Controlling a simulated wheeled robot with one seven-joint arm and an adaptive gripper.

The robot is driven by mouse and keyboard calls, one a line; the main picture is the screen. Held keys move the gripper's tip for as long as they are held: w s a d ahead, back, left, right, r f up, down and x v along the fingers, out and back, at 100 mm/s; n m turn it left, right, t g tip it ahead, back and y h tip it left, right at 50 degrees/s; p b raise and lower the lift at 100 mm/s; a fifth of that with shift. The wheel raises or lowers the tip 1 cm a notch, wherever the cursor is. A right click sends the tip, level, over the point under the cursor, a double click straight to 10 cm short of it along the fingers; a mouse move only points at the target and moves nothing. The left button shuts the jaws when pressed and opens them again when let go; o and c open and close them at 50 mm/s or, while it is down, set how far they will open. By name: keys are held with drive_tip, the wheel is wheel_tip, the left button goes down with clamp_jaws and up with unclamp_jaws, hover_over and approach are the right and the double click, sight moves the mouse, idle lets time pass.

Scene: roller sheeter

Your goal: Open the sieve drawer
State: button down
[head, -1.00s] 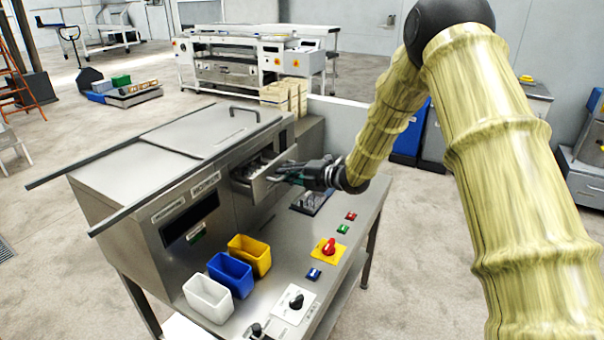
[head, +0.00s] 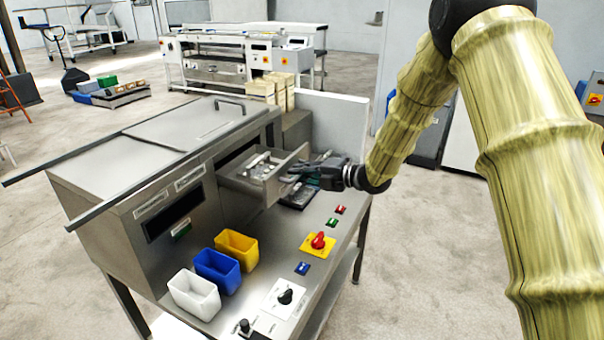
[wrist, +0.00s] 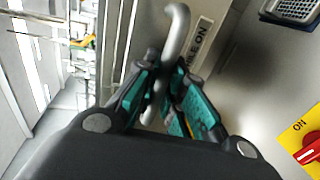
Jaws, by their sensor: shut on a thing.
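The sieve drawer (head: 238,182) is a grey metal drawer standing well out of the front of the steel machine (head: 131,190). Small light-coloured items lie inside it, too small to tell apart. My gripper (head: 298,172) is at the drawer's front. In the wrist view, the gripper's green and dark fingers (wrist: 165,95) are closed around the curved grey drawer handle (wrist: 178,38). A label ending in "ON" shows on the drawer front (wrist: 207,38) beside the handle. In the head view, the fingers largely hide the handle.
White (head: 194,294), blue (head: 218,271) and yellow (head: 237,249) bins stand on the machine's shelf. A red knob on a yellow plate (head: 318,242) and several buttons lie below my gripper. A low white wall (head: 334,125) stands behind the drawer. Floor right of the machine is clear.

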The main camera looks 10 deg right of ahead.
drive_tip(key=c, duration=1.5)
unclamp_jaws()
drive_tip(key=shift+s+d, duration=0.1)
drive_tip(key=v, duration=1.2)
